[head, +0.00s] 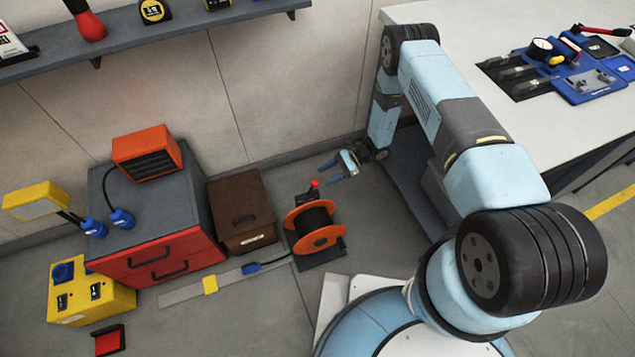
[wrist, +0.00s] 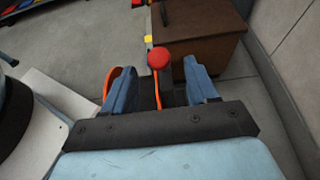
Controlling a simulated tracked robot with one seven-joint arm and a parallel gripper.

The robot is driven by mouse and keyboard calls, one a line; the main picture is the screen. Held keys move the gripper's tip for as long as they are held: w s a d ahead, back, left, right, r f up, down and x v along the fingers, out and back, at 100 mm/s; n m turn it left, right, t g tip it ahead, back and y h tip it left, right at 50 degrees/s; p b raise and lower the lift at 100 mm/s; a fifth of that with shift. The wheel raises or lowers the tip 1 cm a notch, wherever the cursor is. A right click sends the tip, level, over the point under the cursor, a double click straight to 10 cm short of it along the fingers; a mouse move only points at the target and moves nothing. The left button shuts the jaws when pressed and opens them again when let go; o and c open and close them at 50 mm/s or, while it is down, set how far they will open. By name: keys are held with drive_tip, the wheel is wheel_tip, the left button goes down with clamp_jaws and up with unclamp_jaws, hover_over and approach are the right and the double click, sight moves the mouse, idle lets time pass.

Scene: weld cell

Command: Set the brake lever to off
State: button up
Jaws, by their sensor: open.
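The brake lever (head: 314,183) is a short lever with a red knob at the top of the orange cable reel (head: 322,242). In the wrist view the red knob (wrist: 159,59) shows between and just beyond my two blue fingers, with an orange rim of the reel (wrist: 107,88) at the left. My gripper (head: 325,173) is open and empty, close to the right of the knob in the head view. Contact with the lever does not show. The off mark and the lever's setting cannot be made out.
A brown box (head: 240,208) stands left of the reel, beside a grey cabinet with red drawers (head: 160,262). A cable lies on a flat grey strip (head: 180,295) on the floor. A white workbench (head: 450,20) stands at the right. Floor right of the reel is clear.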

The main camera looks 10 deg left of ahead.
sight(314, 181)
drive_tip(key=shift+x, duration=2.95)
drive_tip(key=shift+c, duration=0.3)
drive_tip(key=shift+w+a, duration=0.1)
drive_tip(key=shift+w, duration=0.05)
clamp_jaws()
